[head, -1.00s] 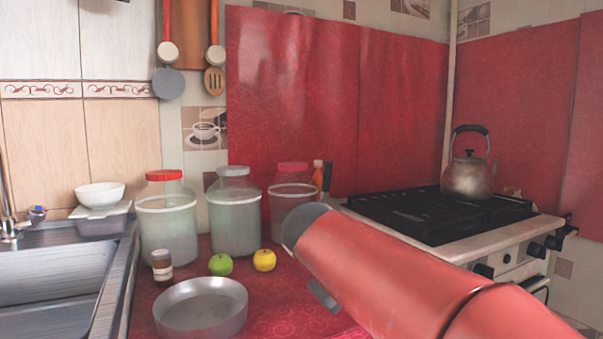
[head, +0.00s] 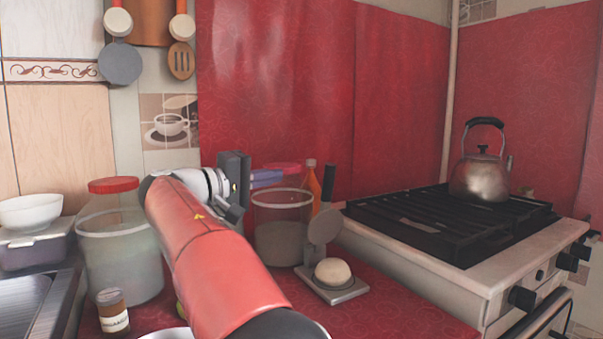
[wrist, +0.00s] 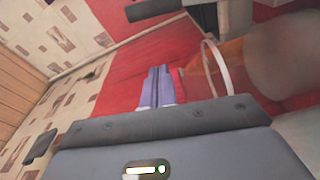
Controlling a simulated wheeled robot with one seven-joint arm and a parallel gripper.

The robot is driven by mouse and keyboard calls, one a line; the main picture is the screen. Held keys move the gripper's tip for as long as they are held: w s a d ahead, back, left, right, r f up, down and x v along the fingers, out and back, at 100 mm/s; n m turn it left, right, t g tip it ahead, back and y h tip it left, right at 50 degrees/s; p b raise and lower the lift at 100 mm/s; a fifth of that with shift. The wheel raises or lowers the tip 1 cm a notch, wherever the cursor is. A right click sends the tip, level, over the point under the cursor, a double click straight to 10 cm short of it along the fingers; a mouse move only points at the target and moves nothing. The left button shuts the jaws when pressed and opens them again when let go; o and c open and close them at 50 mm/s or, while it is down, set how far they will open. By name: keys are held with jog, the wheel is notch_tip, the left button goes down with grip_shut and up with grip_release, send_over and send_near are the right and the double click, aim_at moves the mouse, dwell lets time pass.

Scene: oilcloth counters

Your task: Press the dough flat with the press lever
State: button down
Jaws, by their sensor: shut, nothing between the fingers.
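The dough (head: 333,271) is a pale rounded lump on the grey base plate (head: 346,294) of a small press on the red counter, left of the stove. The press lever (head: 324,227) stands raised behind the dough, with its round grey disc upright and clear of it. My gripper (head: 280,178) is shut and empty, up and to the left of the press, in front of a jar with a pinkish lid. The wrist view shows its purple fingers (wrist: 158,86) together. I cannot make out the dough or press in the wrist view.
Red-lidded jars (head: 118,250) stand along the back, with an orange bottle (head: 309,188) near the press. A small brown jar (head: 112,312) stands at front left. The stove (head: 440,245) with a kettle (head: 481,178) borders the right. Counter right of the press is clear.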

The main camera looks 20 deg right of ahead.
send_over(324, 209)
jog(key=w+a, duration=0.1)
jog(key=a, duration=0.1)
jog(key=shift+w+d+f, duration=0.1)
jog(key=shift+w, duration=0.1)
dwell(0.5)
